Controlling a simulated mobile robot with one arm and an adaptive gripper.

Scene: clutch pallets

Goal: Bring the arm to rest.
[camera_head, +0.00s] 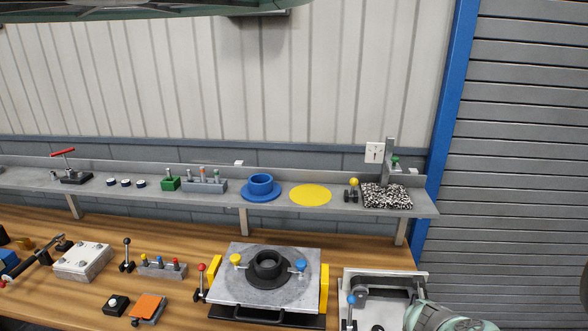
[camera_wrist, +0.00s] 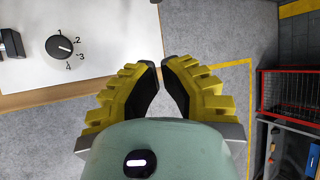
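My gripper (camera_wrist: 161,66) shows in the wrist view with its yellow and black fingers. Their tips stand close together with a narrow gap, and nothing shows between them. It hangs over grey floor, clear of the white panel (camera_wrist: 110,40) at the left. In the head view a pale green part of my arm (camera_head: 448,318) enters at the bottom right, in front of the grey metal fixture (camera_head: 418,283). The gripper itself is not seen there.
The wooden bench (camera_head: 205,236) carries a grey plate fixture (camera_head: 228,288), levers and blocks. The shelf (camera_head: 108,196) behind holds a blue flanged ring (camera_head: 261,194), a yellow disc (camera_head: 310,195) and a speckled pad (camera_head: 386,197). A red-framed rack (camera_wrist: 290,92) stands right in the wrist view.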

